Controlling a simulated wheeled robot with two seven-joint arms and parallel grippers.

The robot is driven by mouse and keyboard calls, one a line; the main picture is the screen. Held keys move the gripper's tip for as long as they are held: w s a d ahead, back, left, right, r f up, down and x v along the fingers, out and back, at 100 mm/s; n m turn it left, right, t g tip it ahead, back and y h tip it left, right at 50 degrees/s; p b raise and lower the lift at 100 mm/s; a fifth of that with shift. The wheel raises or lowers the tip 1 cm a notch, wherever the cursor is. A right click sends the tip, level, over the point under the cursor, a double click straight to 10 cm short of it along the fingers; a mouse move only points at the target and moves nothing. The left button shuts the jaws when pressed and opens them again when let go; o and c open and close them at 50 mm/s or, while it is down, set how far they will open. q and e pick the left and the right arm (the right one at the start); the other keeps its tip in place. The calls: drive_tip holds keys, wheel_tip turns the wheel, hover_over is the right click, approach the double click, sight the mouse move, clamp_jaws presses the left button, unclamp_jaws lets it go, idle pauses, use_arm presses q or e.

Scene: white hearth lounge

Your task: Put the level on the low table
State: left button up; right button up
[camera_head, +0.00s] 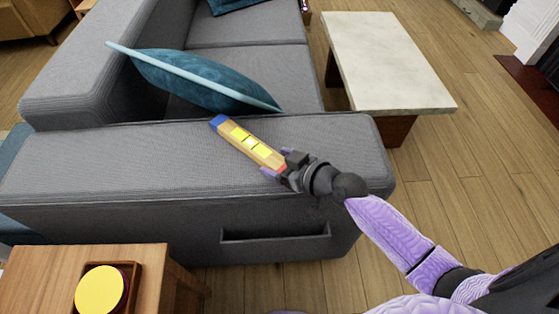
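The level (247,141) is a yellow and tan bar with a blue end cap at its upper left and a red part at its lower right end. My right gripper (277,170) is shut on the level near its red end. The level shows over the grey sofa arm; whether it touches the sofa I cannot tell. The low table (385,62) has a pale stone top and dark wooden legs, and stands at the upper right beside the sofa. Its top is bare. My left gripper is not in view.
The grey sofa (110,172) fills the left and middle, with a teal cushion (200,78) on it. A wooden side table (60,270) with a round yellow-topped object (100,290) stands at the lower left. Wooden floor (470,190) is clear at the right.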

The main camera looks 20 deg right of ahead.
drive_tip(key=shift+o, duration=0.6)
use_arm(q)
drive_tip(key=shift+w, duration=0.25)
use_arm(e)
drive_tip(key=shift+r, duration=0.15)
